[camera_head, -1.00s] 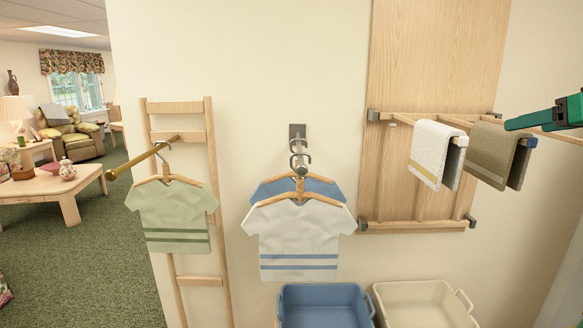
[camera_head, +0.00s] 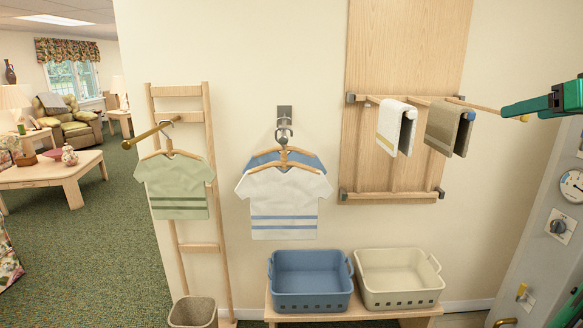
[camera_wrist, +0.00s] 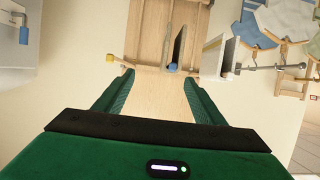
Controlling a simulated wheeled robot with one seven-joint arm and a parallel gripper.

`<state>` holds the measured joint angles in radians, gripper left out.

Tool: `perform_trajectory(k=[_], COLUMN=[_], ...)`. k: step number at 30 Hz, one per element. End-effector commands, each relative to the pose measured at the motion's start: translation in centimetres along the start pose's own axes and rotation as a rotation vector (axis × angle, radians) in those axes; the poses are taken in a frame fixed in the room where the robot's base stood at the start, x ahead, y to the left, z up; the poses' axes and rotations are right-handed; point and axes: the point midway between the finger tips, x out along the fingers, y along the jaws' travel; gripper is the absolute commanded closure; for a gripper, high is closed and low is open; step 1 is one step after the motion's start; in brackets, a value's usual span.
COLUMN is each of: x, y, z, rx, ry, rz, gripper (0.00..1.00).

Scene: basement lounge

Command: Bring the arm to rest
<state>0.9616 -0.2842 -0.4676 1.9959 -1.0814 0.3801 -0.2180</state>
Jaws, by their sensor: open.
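My gripper (camera_head: 508,110) is green and shows at the right edge of the head view, to the right of the hanging towels. In the wrist view my gripper (camera_wrist: 158,84) has its two green fingers spread, with nothing between them. A brown towel (camera_head: 444,126) and a white towel (camera_head: 390,126) hang on the rods of a wooden wall rack (camera_head: 400,50). The brown towel is nearer the gripper, with a visible gap between them. Most of my arm is outside the head view.
Shirts on hangers (camera_head: 284,195) hang on the wall and a ladder rack. A blue basket (camera_head: 310,281) and a cream basket (camera_head: 400,280) stand on a low bench (camera_head: 340,315). A panel with dials (camera_head: 560,228) is at the right. Open carpet lies left.

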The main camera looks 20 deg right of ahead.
Motion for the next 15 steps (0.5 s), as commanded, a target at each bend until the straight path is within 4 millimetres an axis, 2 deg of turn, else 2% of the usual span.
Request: perform_trajectory(k=[2, 8, 15], x=[0.5, 3.1, 4.7], y=[-0.5, -2.9, -5.9], z=[0.5, 4.0, 9.4], rx=[0.007, 0.059, 0.129], ry=[-0.014, -0.122, -0.279], rz=[-0.007, -0.025, -0.037], gripper=[0.36, 0.36, 0.36])
